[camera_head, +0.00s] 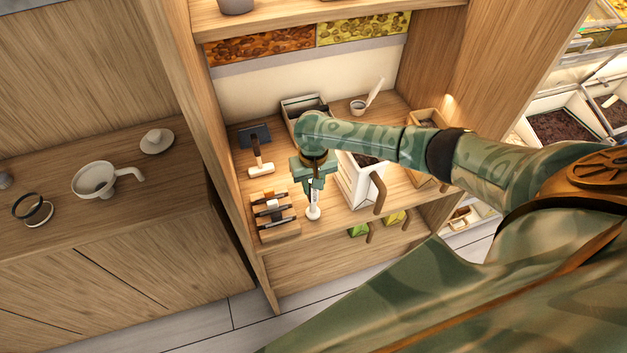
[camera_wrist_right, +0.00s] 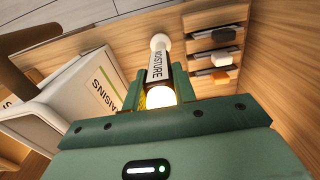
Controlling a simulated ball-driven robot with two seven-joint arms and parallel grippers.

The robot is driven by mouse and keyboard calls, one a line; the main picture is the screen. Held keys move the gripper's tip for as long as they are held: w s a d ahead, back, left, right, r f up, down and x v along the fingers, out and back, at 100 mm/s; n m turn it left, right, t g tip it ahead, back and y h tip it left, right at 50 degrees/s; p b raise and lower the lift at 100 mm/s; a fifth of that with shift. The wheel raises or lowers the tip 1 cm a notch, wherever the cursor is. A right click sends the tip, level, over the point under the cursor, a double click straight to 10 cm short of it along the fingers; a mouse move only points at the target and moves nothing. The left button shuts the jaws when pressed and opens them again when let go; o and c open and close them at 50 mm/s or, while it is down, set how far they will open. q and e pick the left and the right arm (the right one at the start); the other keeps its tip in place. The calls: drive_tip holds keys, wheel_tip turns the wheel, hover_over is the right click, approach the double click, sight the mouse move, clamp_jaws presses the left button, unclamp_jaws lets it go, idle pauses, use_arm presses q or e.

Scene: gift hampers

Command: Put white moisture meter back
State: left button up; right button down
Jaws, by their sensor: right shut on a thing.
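The white moisture meter (camera_head: 313,211) is in my right gripper (camera_head: 314,182), over the front part of the wooden shelf, just right of a small wooden rack (camera_head: 275,229). In the right wrist view the meter (camera_wrist_right: 160,66) shows its "MOISTURE" label and a round white end pointing away from the gripper. My right gripper (camera_wrist_right: 160,98) is shut around its near part. In the head view the jaws hide the meter's upper part. I cannot tell whether its lower end touches the shelf. My left gripper is not in view.
A white bin labelled "RAISINS" (camera_wrist_right: 75,105) stands close on the other side of the meter.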

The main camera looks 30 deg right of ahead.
drive_tip(key=shift+f+p, duration=0.45)
drive_tip(key=shift+p, duration=0.3)
idle(1.1)
drive_tip(key=c, duration=1)
unclamp_jaws()
drive_tip(key=shift+c, duration=0.2)
wheel_tip(320, 180, up, 16)
drive_tip(key=p, duration=0.5)
drive_tip(key=shift+w, duration=0.1)
